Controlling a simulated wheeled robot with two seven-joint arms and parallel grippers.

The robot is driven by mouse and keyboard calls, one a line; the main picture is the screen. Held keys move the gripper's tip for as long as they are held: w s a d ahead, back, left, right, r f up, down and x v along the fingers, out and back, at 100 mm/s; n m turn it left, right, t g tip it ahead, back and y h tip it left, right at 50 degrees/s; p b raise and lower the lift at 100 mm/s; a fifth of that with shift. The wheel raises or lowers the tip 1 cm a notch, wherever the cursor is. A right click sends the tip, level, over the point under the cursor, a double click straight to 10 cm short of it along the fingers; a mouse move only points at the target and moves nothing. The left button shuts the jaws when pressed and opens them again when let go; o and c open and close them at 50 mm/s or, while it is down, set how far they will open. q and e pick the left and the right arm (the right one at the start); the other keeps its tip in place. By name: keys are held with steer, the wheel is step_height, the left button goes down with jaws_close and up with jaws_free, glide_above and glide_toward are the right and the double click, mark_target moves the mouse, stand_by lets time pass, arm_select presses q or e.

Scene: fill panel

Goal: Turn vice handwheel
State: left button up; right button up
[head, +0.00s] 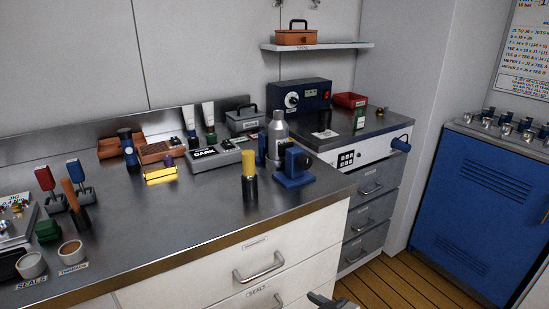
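A small blue vice (294,172) with a blue base stands near the front right corner of the steel worktop. A dark round part (304,161) on its right side looks like the handwheel; its turn angle is too small to tell. A grey part of my arm, which looks like my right gripper (330,302), shows at the bottom edge, below and apart from the vice. Most of it is cut off, so its fingers cannot be read. My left gripper is not in view.
A yellow-and-black cylinder (249,177) stands just left of the vice, and a grey bottle (278,138) behind it. A grey box marked DARK (216,158) lies further left. Drawers with handles (259,267) are below the worktop. The worktop's front middle is clear.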

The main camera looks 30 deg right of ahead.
mark_target(307, 163)
steer(key=w+d+r+t+h+p, duration=0.1)
steer(key=w+d+r+t, duration=0.25)
steer(key=d+r, duration=0.5)
steer(key=w+d+r+t+h, duration=0.1)
steer(key=w+d+r+t, duration=0.1)
steer(key=w+d+r, duration=0.6)
steer(key=shift+g, duration=0.25)
steer(key=w, duration=0.4)
steer(key=w+r, duration=0.1)
steer(key=w, duration=0.2)
steer(key=w+a+p, duration=0.1)
steer(key=w, duration=0.3)
steer(key=shift+w+a+r, duration=0.1)
steer(key=shift+w+r, duration=0.2)
steer(key=shift+w, duration=0.4)
steer(key=c, duration=1)
